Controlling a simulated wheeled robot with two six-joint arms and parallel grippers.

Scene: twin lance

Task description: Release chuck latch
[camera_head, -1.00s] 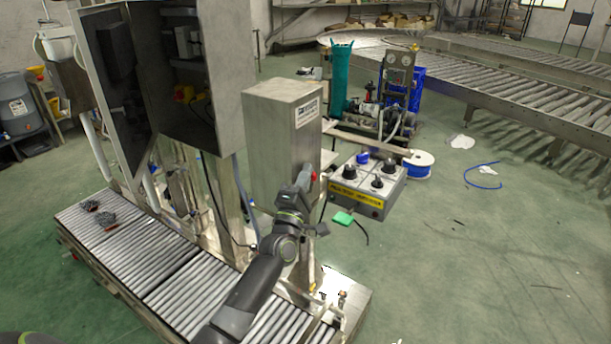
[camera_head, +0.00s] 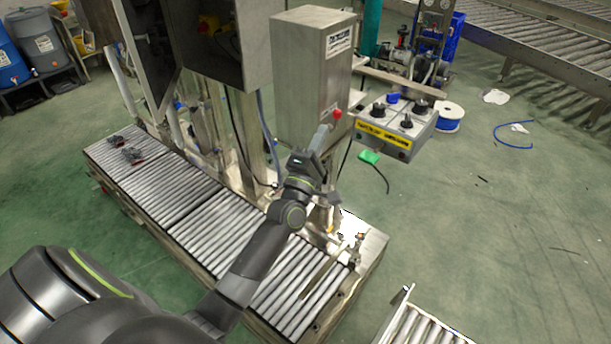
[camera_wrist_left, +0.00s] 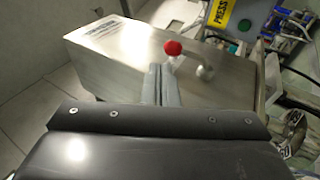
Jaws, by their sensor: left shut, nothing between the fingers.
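A red round knob (camera_head: 337,114) sits low on the front of the upright steel box (camera_head: 302,75); it also shows in the left wrist view (camera_wrist_left: 173,47). I cannot tell whether this knob is the chuck latch. My left gripper (camera_head: 326,130) is shut and empty, with its fingertips just below and left of the knob in the head view. In the left wrist view the two pale fingers (camera_wrist_left: 160,72) are together, their tips close to the knob. Contact cannot be told. My right gripper is out of view.
A control box (camera_head: 397,128) with black knobs and a yellow label stands right of the steel box. A green piece (camera_head: 369,157) with a cable hangs below it. A roller conveyor (camera_head: 185,193) runs underneath. Open floor (camera_head: 490,240) lies at the right.

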